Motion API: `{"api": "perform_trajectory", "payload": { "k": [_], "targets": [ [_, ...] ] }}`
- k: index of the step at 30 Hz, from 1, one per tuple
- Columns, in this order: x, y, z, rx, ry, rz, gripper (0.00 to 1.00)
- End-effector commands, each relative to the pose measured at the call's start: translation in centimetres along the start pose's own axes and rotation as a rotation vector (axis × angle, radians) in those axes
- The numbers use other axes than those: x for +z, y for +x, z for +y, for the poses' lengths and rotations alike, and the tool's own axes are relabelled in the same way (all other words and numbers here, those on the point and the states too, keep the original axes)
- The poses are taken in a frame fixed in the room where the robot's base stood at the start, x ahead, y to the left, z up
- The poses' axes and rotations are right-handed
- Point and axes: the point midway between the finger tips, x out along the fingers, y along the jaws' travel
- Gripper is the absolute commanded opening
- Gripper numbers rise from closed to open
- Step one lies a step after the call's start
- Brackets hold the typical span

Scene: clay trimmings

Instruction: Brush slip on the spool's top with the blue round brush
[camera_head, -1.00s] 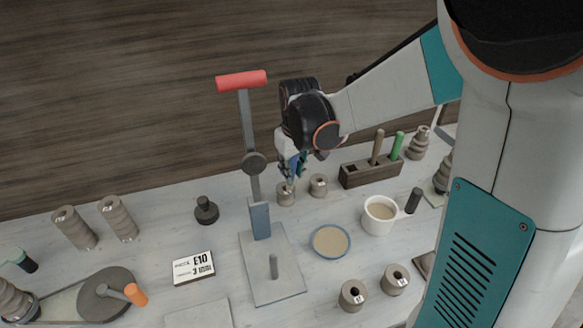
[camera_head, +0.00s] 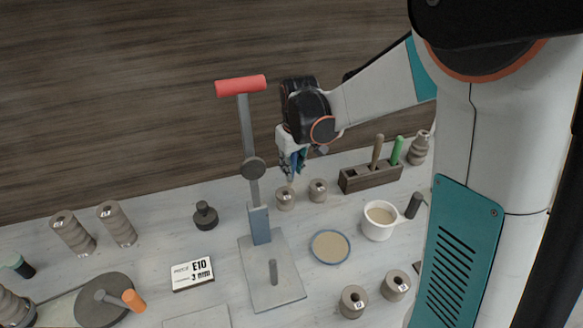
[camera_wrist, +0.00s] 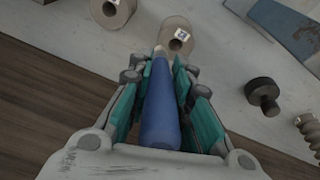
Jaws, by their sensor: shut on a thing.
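My gripper (camera_head: 292,164) is shut on the blue round brush, whose blue handle (camera_wrist: 160,110) lies between the teal fingers in the wrist view. The brush points down, its pale tip just above a small beige spool (camera_head: 285,201) in the head view. In the wrist view the tip overlaps the near edge of this labelled spool (camera_wrist: 180,42); I cannot tell whether they touch. A second like spool (camera_head: 318,191) stands to its right. A blue-rimmed dish (camera_head: 330,260) and a white mug (camera_head: 376,232) both hold beige liquid.
A press with a red handle (camera_head: 241,86) stands left of my gripper. A wooden block (camera_head: 371,179) holds brown- and green-handled tools at right. Two more spools (camera_head: 353,301) are in front. A sign (camera_head: 192,274) and dark stamp (camera_head: 205,216) lie left.

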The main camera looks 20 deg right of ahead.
Motion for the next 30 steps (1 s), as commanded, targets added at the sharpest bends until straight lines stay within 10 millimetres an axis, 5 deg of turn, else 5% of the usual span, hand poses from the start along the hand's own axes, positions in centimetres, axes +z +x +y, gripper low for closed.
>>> {"api": "perform_trajectory", "payload": {
  "k": [30],
  "targets": [
    [0.14,0.57,-0.04,0.0,0.0,0.0,0.01]
  ]
}}
